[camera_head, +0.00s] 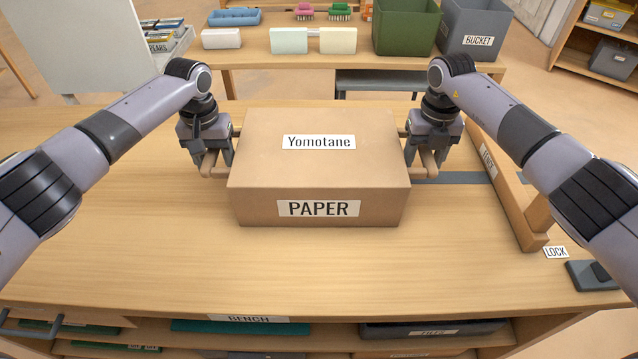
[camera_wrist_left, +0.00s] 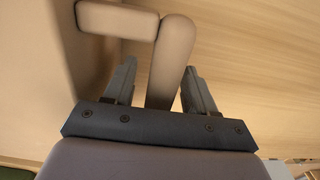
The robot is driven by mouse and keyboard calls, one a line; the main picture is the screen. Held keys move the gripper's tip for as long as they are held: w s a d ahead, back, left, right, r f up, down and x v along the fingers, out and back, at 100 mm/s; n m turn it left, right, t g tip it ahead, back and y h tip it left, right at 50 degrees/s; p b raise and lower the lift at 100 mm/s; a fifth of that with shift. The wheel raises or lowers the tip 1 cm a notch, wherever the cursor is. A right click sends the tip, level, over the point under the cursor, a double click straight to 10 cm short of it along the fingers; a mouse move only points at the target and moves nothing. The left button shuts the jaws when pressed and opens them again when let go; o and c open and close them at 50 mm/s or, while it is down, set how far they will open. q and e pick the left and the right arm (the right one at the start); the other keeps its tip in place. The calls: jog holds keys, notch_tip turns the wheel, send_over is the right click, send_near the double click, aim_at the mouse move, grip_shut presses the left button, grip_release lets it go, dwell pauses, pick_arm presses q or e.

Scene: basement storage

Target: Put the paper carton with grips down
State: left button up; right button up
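The paper carton (camera_head: 318,178) is a brown box labelled "Yomotane" and "PAPER". It appears to rest flat and level on the wooden bench top (camera_head: 130,230), with no gap visible under its front edge. A bar-like grip sticks out on each side. My left gripper (camera_head: 213,158) is at the left grip, which also shows in the left wrist view (camera_wrist_left: 172,50). Its fingers stand apart on both sides of the bar, with a gap on one side. My right gripper (camera_head: 427,160) is at the partly hidden right grip, its fingers spread around it.
A wooden rail (camera_head: 505,190) and a dark device (camera_head: 592,275) by a "LOCK" label lie on the right. The bench top is clear in front and left of the carton. Behind, another table holds a green bin (camera_head: 405,28) and a grey bucket (camera_head: 472,30).

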pick_arm(q)
notch_tip(320, 180, up, 12)
jog(key=shift+f, duration=0.1)
pick_arm(e)
notch_tip(320, 180, up, 12)
dwell(0.8)
dwell(0.4)
